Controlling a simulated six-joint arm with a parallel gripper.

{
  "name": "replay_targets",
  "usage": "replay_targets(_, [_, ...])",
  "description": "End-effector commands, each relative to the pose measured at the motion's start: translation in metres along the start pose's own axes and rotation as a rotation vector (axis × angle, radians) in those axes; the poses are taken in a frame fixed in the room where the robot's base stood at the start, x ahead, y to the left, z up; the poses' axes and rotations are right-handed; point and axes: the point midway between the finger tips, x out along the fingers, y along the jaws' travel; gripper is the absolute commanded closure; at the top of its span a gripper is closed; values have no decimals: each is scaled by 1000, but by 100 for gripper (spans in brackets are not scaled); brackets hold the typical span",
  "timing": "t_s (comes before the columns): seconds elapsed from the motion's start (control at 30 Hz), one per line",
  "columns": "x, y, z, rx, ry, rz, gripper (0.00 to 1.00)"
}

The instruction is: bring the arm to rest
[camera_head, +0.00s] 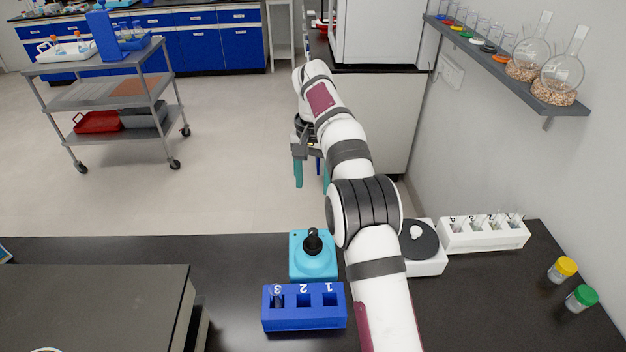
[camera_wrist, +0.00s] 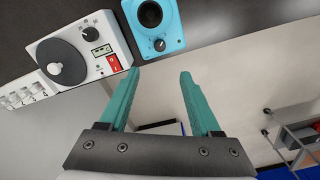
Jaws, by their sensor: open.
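My arm stretches forward from the bottom of the head view, over the bench. My gripper (camera_head: 311,172) hangs past the far edge of the black bench, above the open floor, partly hidden by my own arm. In the wrist view its two teal fingers (camera_wrist: 155,100) are spread apart with nothing between them. The gripper touches nothing that I can see.
A cyan device (camera_head: 313,262), a blue numbered rack (camera_head: 304,318), a white device with a dark round plate (camera_head: 425,268) and a white numbered rack (camera_head: 485,234) stand on the bench (camera_head: 250,250). Two capped jars stand right. A wall shelf (camera_head: 480,55) holds flasks. A cart (camera_head: 110,95) stands left.

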Motion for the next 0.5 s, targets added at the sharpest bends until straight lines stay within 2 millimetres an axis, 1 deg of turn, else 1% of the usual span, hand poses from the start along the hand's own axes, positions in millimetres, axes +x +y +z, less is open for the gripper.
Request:
replay_targets(0.4, [-1,0,0,0,0,0,36])
replay_targets(0.47, [-7,3,3,0,-1,-2,36])
replay_targets(0.5, [-16,8,9,0,-2,-6,36])
